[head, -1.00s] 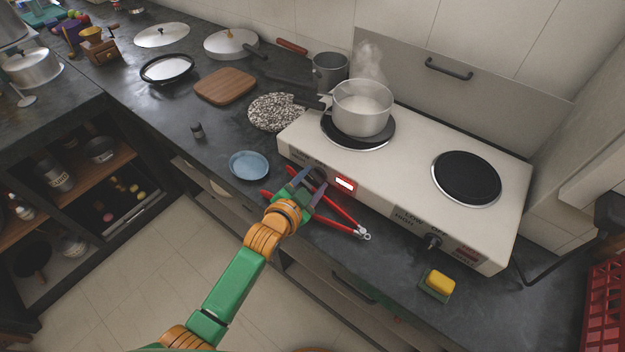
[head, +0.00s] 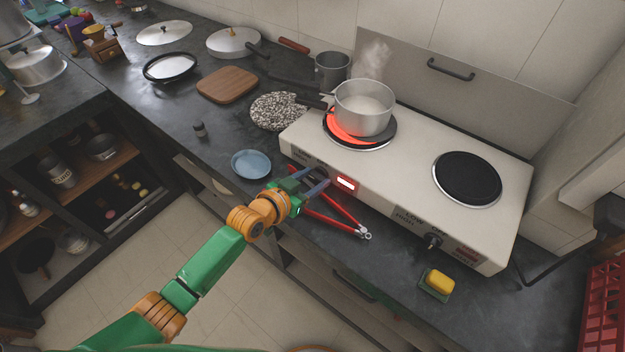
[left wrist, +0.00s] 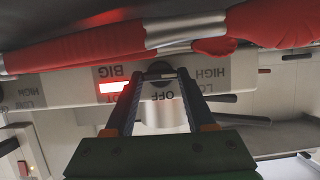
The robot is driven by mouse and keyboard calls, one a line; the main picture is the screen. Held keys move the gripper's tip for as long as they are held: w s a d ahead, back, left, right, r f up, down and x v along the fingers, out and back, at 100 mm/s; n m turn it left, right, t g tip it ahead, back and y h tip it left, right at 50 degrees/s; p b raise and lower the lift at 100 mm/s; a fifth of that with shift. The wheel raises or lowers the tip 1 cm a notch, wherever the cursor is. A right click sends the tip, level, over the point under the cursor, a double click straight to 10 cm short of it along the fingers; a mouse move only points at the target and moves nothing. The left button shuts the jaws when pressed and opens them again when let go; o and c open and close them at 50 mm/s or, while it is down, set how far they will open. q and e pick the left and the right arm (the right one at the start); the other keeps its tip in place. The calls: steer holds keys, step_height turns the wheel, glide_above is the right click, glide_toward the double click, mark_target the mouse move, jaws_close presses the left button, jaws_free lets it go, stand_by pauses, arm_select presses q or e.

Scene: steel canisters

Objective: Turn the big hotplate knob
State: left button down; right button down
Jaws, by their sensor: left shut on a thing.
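The white hotplate (head: 375,190) has its big knob (head: 318,173) on the front face at the left, partly hidden by my gripper. My left gripper (head: 316,181) is at that knob, shut on it, with one finger on each side. In the left wrist view the fingertips (left wrist: 158,74) meet the dark knob (left wrist: 160,67), with upside-down "BIG", "OFF" and "HIGH" marks around it. A red lamp (head: 345,183) is lit beside the knob. The big burner (head: 345,130) glows red under a steaming pot (head: 364,108). My right gripper is not in view.
A red-handled tool (head: 340,215) lies on the counter just below the knob. A blue plate (head: 251,164) is left of my gripper. The small knob (head: 433,241) and a yellow sponge (head: 440,281) are to the right.

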arm_select(q)
steer(key=shift+f, duration=0.1)
stand_by(0.4)
steer(key=c, duration=0.6)
jaws_free()
steer(key=shift+o, duration=0.4)
steer(key=shift+w+d, duration=0.1)
steer(key=shift+w, duration=0.05)
steer(key=p+v, duration=0.1)
steer(key=v, duration=0.6)
